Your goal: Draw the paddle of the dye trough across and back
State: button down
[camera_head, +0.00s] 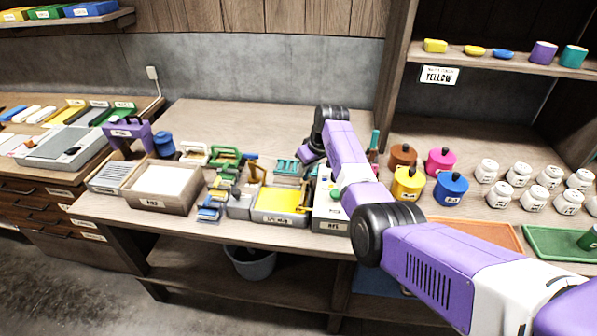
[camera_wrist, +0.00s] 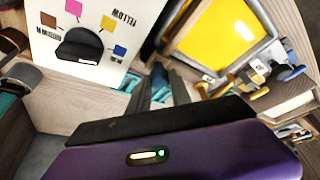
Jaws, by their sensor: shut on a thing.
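A shallow grey-framed trough (camera_head: 281,203) with a flat yellow surface stands near the front edge of the bench. The yellow surface (camera_wrist: 220,35) shows at the upper right in the wrist view. A box labelled DYE (camera_head: 330,226) stands just to its right, partly behind my arm. My gripper (camera_head: 309,156) is low over the bench, behind these two. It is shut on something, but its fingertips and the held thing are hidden. I cannot make out the paddle for sure.
Teal strips (camera_head: 287,168) lie close to my gripper. Small tools, including a green one (camera_head: 226,157), crowd the bench left of the trough. Lidded pots (camera_head: 408,184) and white jars (camera_head: 502,194) stand to the right. The bench's back left (camera_head: 240,118) is clear.

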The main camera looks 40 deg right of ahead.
jog(key=shift+s+d, duration=0.4)
jog(key=shift+s, duration=0.1)
jog(key=c, duration=1.2)
grip_release()
jog(key=shift+s, duration=0.1)
jog(key=shift+r, duration=0.5)
jog(key=shift+v, duration=3.4)
jog(key=shift+s, duration=0.15)
